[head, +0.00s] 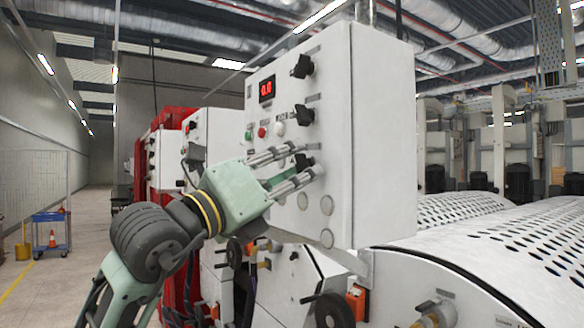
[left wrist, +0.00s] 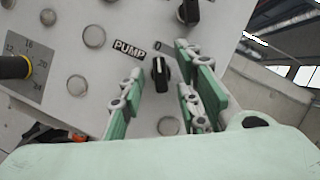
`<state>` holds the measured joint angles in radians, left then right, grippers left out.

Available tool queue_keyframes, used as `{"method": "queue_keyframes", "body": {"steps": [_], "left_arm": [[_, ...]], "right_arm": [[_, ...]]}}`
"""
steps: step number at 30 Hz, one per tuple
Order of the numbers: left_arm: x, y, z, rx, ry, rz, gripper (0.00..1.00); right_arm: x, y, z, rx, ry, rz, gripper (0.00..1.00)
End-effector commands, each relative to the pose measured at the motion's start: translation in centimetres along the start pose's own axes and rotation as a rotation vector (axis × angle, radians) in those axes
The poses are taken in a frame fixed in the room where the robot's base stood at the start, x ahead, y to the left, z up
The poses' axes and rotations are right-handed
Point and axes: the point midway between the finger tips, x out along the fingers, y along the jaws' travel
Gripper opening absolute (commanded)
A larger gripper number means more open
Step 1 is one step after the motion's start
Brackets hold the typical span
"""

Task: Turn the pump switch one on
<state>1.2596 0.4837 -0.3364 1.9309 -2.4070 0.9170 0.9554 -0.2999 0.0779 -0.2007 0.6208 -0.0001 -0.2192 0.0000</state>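The pump switch is a black rotary knob (left wrist: 160,74) beside a "PUMP" label on the light grey control panel (left wrist: 95,60). A pale line on the knob points roughly upward in the left wrist view. In the head view the switch (head: 303,162) is partly hidden by my fingers. My left gripper (head: 306,161) is open, its fingers reaching toward the panel on either side of this knob. In the left wrist view the knob shows between the fingers; I cannot tell whether they touch it. My right gripper is out of view.
A dial (left wrist: 14,67) shows in the left wrist view. Perforated white covers (head: 500,235) stand at right. An aisle (head: 95,215) is at left.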

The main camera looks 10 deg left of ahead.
Motion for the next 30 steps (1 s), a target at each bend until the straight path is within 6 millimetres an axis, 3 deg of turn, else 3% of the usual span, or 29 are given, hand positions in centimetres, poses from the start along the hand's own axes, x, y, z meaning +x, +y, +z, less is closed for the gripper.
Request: {"method": "queue_keyframes", "body": {"steps": [11, 22, 30], "left_arm": [[0.0, 0.0, 0.0, 0.0, 0.0, 0.0, 0.0], [-0.1, 0.1, -0.1, 0.012, 0.0, -0.005, 0.0], [-0.1, 0.4, -0.2, 0.115, 0.0, -0.047, 0.0]], "right_arm": [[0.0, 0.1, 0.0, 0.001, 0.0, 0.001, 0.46], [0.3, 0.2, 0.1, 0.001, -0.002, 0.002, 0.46], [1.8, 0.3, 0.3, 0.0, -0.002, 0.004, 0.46]]}}
